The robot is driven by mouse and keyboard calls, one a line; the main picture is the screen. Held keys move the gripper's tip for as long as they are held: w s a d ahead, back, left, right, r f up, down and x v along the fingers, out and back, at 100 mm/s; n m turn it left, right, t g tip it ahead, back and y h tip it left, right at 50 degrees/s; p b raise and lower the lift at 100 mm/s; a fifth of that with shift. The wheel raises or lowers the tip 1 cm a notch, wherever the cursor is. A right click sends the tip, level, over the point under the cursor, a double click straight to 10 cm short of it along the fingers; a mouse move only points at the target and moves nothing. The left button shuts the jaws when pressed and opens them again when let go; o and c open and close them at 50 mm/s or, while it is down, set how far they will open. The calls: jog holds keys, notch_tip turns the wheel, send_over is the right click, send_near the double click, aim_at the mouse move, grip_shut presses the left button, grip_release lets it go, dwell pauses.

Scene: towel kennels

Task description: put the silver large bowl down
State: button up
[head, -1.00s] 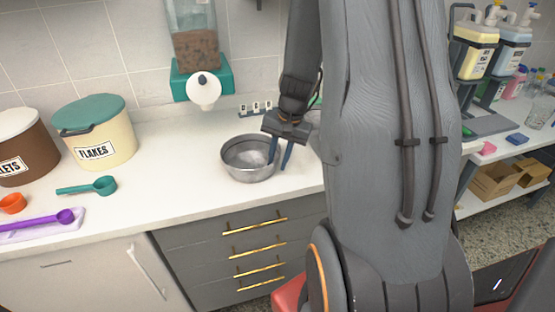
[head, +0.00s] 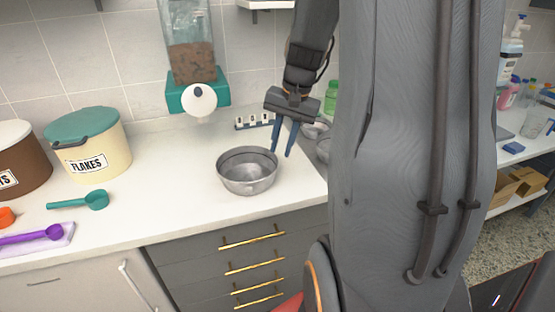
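The silver large bowl (head: 247,178) sits upright on the white counter (head: 140,205), below and a little in front of the teal dispenser. It looks empty from this angle. My gripper (head: 283,148) is above and to the right of the bowl, apart from its rim. Its two blue fingers point down with a gap between them, and nothing is held.
A teal dispenser (head: 197,97) hangs on the wall behind the bowl. A cream flakes tub (head: 97,150), a teal scoop (head: 85,200) and a purple scoop (head: 35,236) lie to the left. Smaller metal bowls (head: 314,130) stand right of my gripper, partly hidden by my arm.

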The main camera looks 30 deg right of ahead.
jog(key=s+a+f+n, duration=0.1)
jog(key=s+a+n, duration=0.2)
jog(key=a, duration=0.3)
jog(key=s+a+f+n+h, duration=0.1)
jog(key=s+a+f+n, duration=0.1)
jog(key=a, duration=0.4)
jog(key=s+a+f+n, duration=0.2)
jog(key=s+a+n, duration=0.2)
jog(key=a, duration=0.3)
jog(key=shift+s+n, duration=0.2)
jog(key=shift+n, duration=0.3)
jog(key=shift+r, duration=0.1)
